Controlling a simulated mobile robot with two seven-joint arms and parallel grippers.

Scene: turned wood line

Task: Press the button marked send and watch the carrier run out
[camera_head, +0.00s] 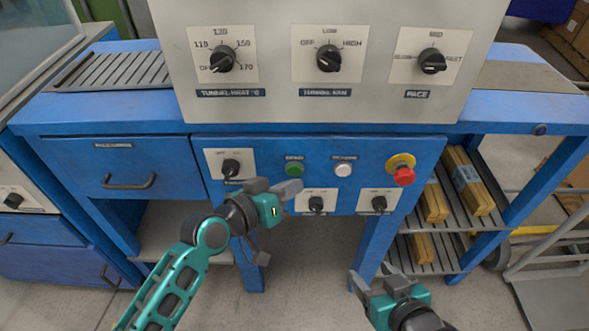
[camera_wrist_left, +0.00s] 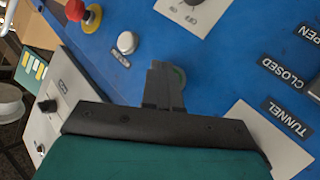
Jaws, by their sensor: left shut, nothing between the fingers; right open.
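The blue front panel (camera_head: 268,150) carries a green button (camera_head: 294,170) and a white button (camera_head: 343,170), each with a small dark label above it. I cannot read either label surely, so I cannot tell which is marked send. My left gripper (camera_head: 297,186) is shut and empty, its tips just below the green button. In the left wrist view the shut fingers (camera_wrist_left: 163,70) partly cover the green button (camera_wrist_left: 180,75); contact cannot be told. The white button (camera_wrist_left: 127,42) is clear there. My right gripper (camera_head: 369,276) is open and empty, low in front of the panel. No carrier is identifiable.
A red emergency-stop style knob (camera_head: 403,175) stands right of the white button. Rotary switches (camera_head: 231,167) sit around the buttons. A grey dial panel (camera_head: 325,100) rises above. A shelf (camera_head: 462,226) with wood bundles is at right; a drawer (camera_head: 120,165) is at left.

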